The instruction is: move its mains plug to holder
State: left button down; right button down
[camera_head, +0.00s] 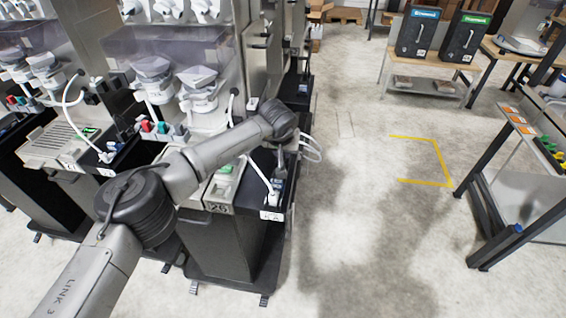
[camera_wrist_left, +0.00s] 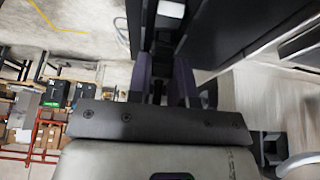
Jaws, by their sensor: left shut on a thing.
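My left arm reaches across to the dispenser numbered 26 (camera_head: 218,208). Its wrist is over the right front corner of that machine. My left gripper (camera_wrist_left: 160,80) points down with its fingers close together, shut on the mains plug, which is mostly hidden between them. White cord loops (camera_head: 312,148) hang out to the right of the wrist; they show faintly in the left wrist view (camera_wrist_left: 122,32). Another white cord (camera_head: 258,173) runs down to a white plug end on the dark side ledge, above a white label (camera_head: 271,215). I cannot make out a holder clearly. My right gripper is not in view.
More dispensers (camera_head: 50,140) with white cords and coloured knobs stand to the left. The floor right of the machine is clear, with a yellow corner marking (camera_head: 428,160). A bench (camera_head: 430,72) with two dark boxes stands behind, and a table (camera_head: 520,130) stands at the right.

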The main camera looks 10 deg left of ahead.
pick_arm(q)
jog(key=shift+f, duration=0.4)
dwell(0.6)
jog(key=c, duration=0.7)
grip_release()
jog(key=shift+c, duration=0.2)
jog(key=shift+r+p, duration=2.2)
jog(key=shift+r, duration=1.3)
